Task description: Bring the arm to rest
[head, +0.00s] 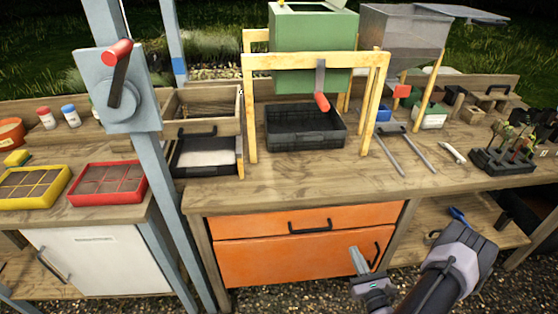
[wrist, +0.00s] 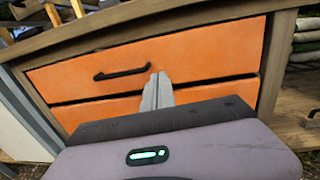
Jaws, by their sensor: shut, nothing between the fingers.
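My gripper (head: 356,256) is at the lower right in the head view, in front of the orange drawers and below the bench top. Its fingers are shut together with nothing between them. In the wrist view the shut fingers (wrist: 158,88) point at the orange drawer front, near the right end of its black handle (wrist: 122,73). I cannot tell whether the fingertips touch the drawer; they look apart from it. My arm reaches in from the lower right.
The upper orange drawer (head: 255,226) and lower orange drawer (head: 290,262) look closed. The wooden bench (head: 300,184) holds a black tray (head: 305,145), a red planter (head: 108,183) and a yellow planter (head: 32,202). A blue-grey post (head: 165,190) with a crank stands at left.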

